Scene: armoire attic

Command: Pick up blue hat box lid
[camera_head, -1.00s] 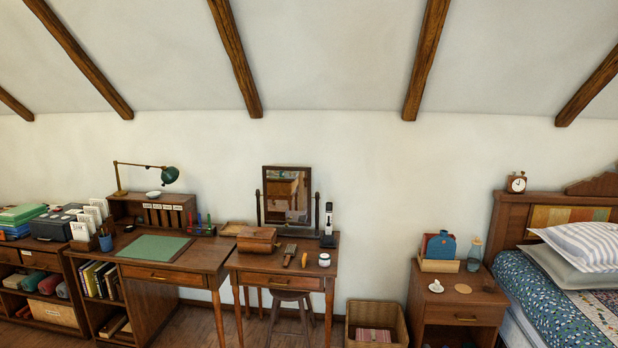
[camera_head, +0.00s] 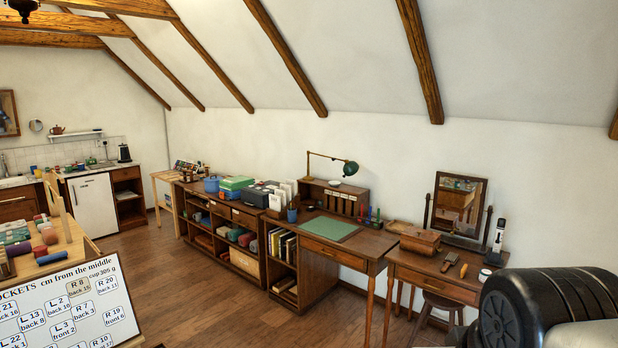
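A small round blue box (camera_head: 212,184), which looks like a hat box, stands on top of the long low shelf unit (camera_head: 222,207) along the wall. It is far off and small; I cannot tell its lid apart from its body. Green boxes (camera_head: 237,183) stand right beside it, over a blue one (camera_head: 232,194). My gripper is not in view; a dark ribbed and grey part of my own arm fills the lower right corner.
A desk (camera_head: 330,255) with a green mat and lamp, and a dressing table (camera_head: 436,285) with a mirror, line the wall. A sign board (camera_head: 70,310) and a wooden table (camera_head: 45,250) stand at left. The wooden floor (camera_head: 210,300) between is clear.

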